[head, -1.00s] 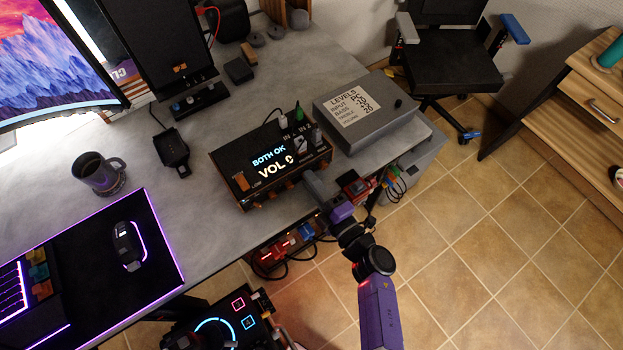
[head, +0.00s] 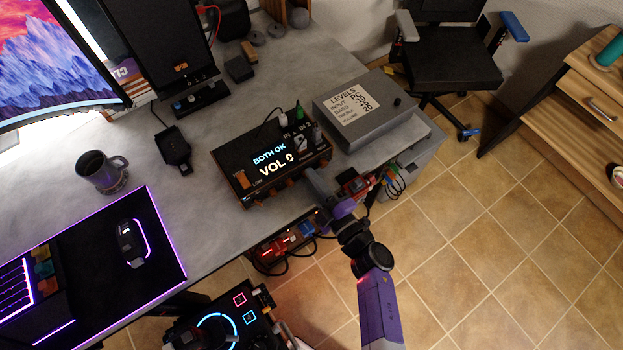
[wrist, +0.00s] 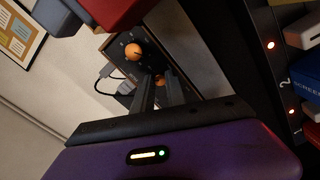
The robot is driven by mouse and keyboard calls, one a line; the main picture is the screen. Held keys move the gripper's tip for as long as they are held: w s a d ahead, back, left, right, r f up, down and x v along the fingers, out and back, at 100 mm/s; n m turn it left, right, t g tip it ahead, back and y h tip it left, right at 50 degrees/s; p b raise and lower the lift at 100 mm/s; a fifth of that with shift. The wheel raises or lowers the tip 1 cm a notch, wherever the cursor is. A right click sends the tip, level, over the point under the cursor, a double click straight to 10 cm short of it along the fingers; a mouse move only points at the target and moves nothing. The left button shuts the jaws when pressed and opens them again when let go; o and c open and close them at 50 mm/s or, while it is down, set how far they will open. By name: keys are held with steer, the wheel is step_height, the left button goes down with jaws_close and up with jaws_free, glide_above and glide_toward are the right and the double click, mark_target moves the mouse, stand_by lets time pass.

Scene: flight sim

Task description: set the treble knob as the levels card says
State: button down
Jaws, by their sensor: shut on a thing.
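The control box (head: 240,172) stands at the desk's edge, its display reading "BOTH OK" and "VOL 0". In the wrist view its front carries an orange knob (wrist: 133,51) standing free. A second orange knob (wrist: 158,79) sits at the tips of my gripper (wrist: 162,88), whose fingers are shut on it and hide part of it. I cannot read which knob is treble. In the head view my gripper (head: 314,180) reaches the box's right front side. The levels card (head: 354,103) lies on a grey case; it lists input PC, bass, treble and volume 20, the middle figures blurred.
The grey case (head: 375,128) stands right of the box. Plugs and cables (head: 297,122) rise from the box's rear. Coloured sockets (head: 285,240) and hanging cables lie under the desk edge, close to my arm. A mug (head: 102,173) stands far left.

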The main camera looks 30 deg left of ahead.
steer(key=c, duration=1.6)
jaws_free()
steer(key=shift+p+v, duration=0.6)
steer(key=shift+v, duration=3.35)
steer(key=shift+w+f, duration=0.1)
